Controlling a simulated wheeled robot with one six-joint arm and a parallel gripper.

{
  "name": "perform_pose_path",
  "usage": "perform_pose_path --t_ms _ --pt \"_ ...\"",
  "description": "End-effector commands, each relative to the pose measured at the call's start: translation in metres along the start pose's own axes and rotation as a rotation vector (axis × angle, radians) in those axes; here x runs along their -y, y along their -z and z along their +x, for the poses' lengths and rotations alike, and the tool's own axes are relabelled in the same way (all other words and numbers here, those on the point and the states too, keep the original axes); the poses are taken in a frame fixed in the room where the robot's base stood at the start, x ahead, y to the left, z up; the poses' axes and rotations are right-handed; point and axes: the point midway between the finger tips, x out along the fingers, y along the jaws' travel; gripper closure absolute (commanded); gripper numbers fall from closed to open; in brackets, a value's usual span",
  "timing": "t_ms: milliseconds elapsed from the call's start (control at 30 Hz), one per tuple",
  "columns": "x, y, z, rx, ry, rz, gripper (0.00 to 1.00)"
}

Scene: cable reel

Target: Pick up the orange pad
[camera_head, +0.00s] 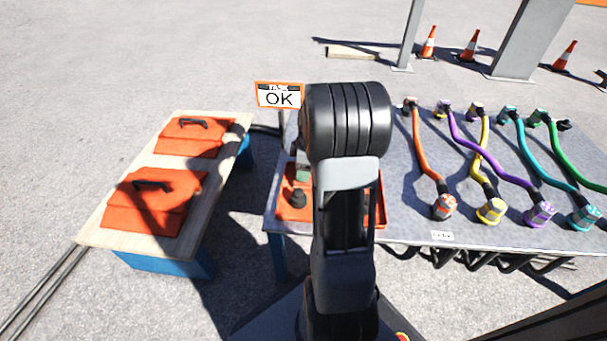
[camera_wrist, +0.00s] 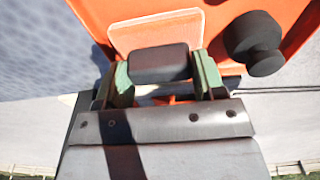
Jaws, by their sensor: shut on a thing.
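In the wrist view my gripper (camera_wrist: 162,62) has its two green-tipped fingers on either side of a dark block. The block sits against a pale orange, see-through square, the orange pad (camera_wrist: 153,27), and looks like its grip. The fingers are shut on this block. The pad is over an orange tray (camera_wrist: 92,12); I cannot tell whether it touches the tray. In the head view my arm hides the pad and most of my gripper. The orange tray (camera_head: 289,213) shows there at the left end of the grey table.
A black knob (camera_wrist: 253,42) stands on the tray right of the pad. Several coloured cables (camera_head: 480,150) lie on the grey table (camera_head: 395,212) to the right. A wooden-topped bench (camera_head: 112,207) with two orange cases is at left.

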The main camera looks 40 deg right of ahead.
Motion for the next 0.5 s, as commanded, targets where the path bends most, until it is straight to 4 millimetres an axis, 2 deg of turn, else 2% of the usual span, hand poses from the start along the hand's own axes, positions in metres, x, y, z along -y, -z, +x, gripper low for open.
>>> perform_pose_path --t_ms 267,500 --pt "0.0 0.001 -0.009 0.0 -0.001 0.0 0.61" --pt "-0.005 0.002 -0.042 -0.001 -0.004 0.002 0.61"
